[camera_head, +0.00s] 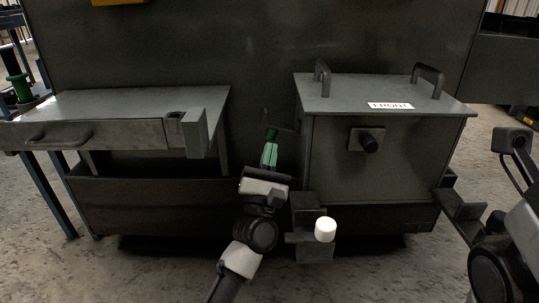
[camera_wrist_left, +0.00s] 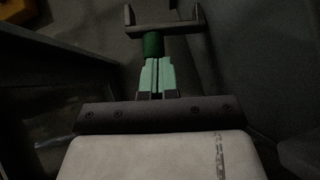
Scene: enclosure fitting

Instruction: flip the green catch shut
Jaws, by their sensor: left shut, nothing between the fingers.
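The green catch (camera_head: 271,133) shows in the head view as a small dark green piece in the gap between the left bench and the lidded box. In the left wrist view the catch (camera_wrist_left: 153,44) is a short green cylinder below a grey forked bracket (camera_wrist_left: 165,22). My left gripper (camera_head: 269,154) has pale green fingers, shut with nothing between them. In the left wrist view the fingertips (camera_wrist_left: 155,64) end right at the catch's near end; I cannot tell whether they touch it.
The grey box (camera_head: 330,150) with handles and a FRONT label stands right of my left gripper. A grey bench with a drawer (camera_head: 95,134) stands to the left. A white cylinder (camera_head: 325,229) sits on a dark block in front of the box.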

